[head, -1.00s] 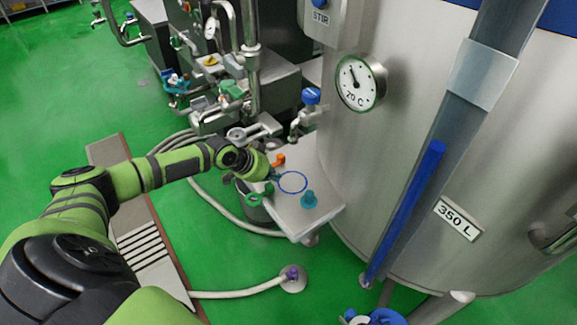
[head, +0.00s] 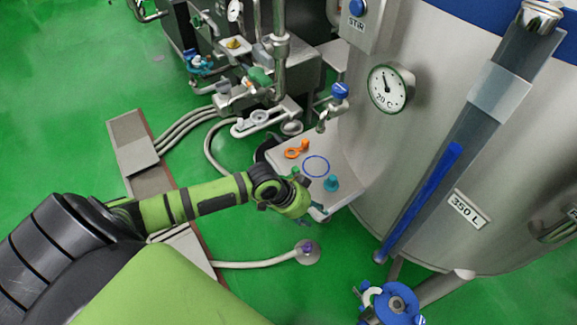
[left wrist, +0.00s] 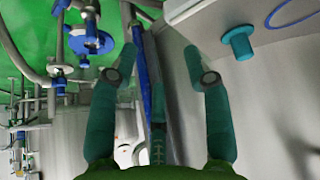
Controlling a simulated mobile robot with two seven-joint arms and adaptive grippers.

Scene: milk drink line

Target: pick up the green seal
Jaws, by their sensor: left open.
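My left gripper (head: 312,212) is open with nothing between its fingers, at the near edge of the steel shelf (head: 341,199). Its teal fingers also show spread in the left wrist view (left wrist: 161,65). The green seal is mostly or wholly hidden behind my left wrist in the head view. A small green bit shows just above that wrist, but I cannot tell whether it is the seal. My right gripper is not in view.
An orange seal (head: 297,150) lies behind. The large tank (head: 430,150) bounds the right. A hose (head: 255,264) crosses the floor.

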